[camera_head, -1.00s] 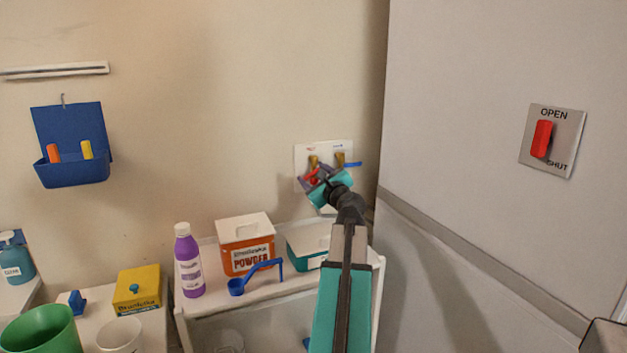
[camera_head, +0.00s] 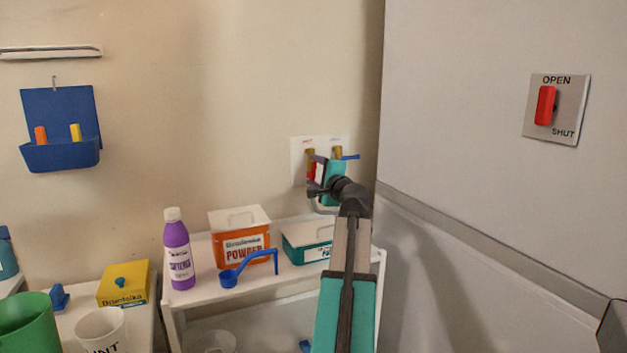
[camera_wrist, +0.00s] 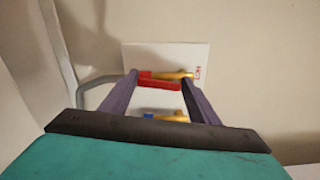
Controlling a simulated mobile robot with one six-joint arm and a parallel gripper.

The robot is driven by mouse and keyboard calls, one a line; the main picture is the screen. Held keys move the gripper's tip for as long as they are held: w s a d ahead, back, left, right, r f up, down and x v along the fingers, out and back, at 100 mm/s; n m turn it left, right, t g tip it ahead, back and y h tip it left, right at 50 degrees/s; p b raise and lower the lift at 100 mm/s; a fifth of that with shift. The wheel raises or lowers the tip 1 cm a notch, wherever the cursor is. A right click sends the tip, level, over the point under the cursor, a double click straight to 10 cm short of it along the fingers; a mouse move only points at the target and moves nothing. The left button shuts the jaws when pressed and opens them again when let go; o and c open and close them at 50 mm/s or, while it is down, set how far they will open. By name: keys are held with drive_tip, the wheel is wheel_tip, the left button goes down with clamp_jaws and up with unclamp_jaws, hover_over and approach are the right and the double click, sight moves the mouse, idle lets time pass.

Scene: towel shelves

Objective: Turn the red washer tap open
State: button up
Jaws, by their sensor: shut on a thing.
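The red washer tap (camera_head: 311,171) is on a white wall plate (camera_head: 298,149); its handle hangs about straight down from a brass body. My gripper (camera_head: 316,166) is at the tap and partly hides it. In the wrist view the red handle (camera_wrist: 160,85) lies between the two fingers of my gripper (camera_wrist: 160,78), which are shut on it. The blue tap (camera_head: 351,157) beside it has its handle pointing sideways to the right. It also shows below the red one in the wrist view (camera_wrist: 150,116).
A shelf below holds a purple bottle (camera_head: 178,250), an orange powder box (camera_head: 239,238), a blue scoop (camera_head: 230,277) and a teal box (camera_head: 306,246). A grey panel (camera_head: 480,150) stands close on the right, with a red OPEN/SHUT switch (camera_head: 545,105). A grey hose passes beside the taps.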

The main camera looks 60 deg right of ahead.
drive_tip(key=shift+s+d+f+n+b, duration=0.2)
drive_tip(key=shift+n+b, duration=0.4)
drive_tip(key=shift+n, duration=0.2)
drive_tip(key=o, duration=1)
drive_tip(key=shift+a+r, duration=0.1)
drive_tip(key=shift+p+v, duration=0.45)
drive_tip(key=shift+v, duration=6.4)
drive_tip(key=shift+s, duration=0.1)
